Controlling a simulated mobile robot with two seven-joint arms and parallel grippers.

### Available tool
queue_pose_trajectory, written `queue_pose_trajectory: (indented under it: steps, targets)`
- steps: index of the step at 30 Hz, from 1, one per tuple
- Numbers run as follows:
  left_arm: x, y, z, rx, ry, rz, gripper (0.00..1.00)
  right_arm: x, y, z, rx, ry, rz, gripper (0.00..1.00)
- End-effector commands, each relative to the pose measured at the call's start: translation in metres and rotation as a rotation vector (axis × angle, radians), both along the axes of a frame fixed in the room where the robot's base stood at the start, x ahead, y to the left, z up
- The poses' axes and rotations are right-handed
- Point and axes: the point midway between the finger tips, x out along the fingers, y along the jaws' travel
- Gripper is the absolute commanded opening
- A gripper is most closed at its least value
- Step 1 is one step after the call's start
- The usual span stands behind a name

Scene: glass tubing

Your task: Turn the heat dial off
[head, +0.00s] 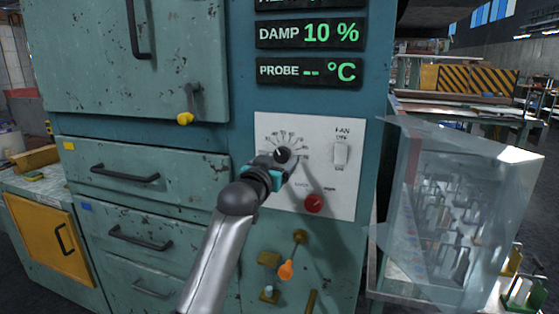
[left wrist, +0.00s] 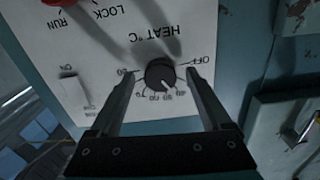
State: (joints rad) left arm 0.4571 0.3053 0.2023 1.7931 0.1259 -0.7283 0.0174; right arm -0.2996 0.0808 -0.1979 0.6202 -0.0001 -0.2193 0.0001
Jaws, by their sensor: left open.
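The heat dial (head: 282,155) is a round black knob on the white control panel (head: 330,185), with a fan of scale marks around it. In the left wrist view the dial (left wrist: 160,74) appears upside down under "HEAT °C", with OFF at the right of its scale. A pale mark on it points toward the lower numbers side of the picture, not at OFF. My left gripper (head: 279,165) is at the dial. In the wrist view its open fingers (left wrist: 160,76) stand on either side of the knob, with gaps visible. My right gripper is not in view.
A white fan switch (head: 341,154) and a red RUN/LOCK knob (head: 314,203) share the panel. An orange-tipped lever (head: 286,270) sits below. Displays (head: 310,70) are above, drawers (head: 145,175) at left, and a clear glass-like box (head: 455,200) at right.

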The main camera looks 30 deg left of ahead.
Motion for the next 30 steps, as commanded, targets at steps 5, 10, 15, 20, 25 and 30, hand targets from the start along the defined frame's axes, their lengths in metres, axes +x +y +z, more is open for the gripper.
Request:
queue_pose_trajectory:
  steps: [5, 10, 15, 20, 25, 30]
  targets:
    - [0.0083, 0.0022, 0.0005, 0.000, -0.001, 0.000, 0.81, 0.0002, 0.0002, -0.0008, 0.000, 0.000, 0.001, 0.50]
    - [0.0098, 0.0025, 0.0002, 0.000, -0.001, 0.000, 0.81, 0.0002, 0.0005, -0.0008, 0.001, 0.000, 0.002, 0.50]
    - [0.0096, 0.0025, 0.0002, 0.000, 0.000, 0.000, 0.79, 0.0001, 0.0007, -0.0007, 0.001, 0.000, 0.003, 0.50]
    - [0.0094, 0.0025, 0.0001, 0.000, 0.000, 0.000, 0.61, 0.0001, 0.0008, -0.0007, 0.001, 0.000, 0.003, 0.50]
    - [0.0094, 0.0025, 0.0001, 0.000, 0.000, 0.000, 0.42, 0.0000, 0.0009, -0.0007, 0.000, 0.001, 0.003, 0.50]
    - [0.0093, 0.0024, 0.0000, 0.000, 0.000, 0.000, 0.23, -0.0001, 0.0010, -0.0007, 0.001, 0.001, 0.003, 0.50]
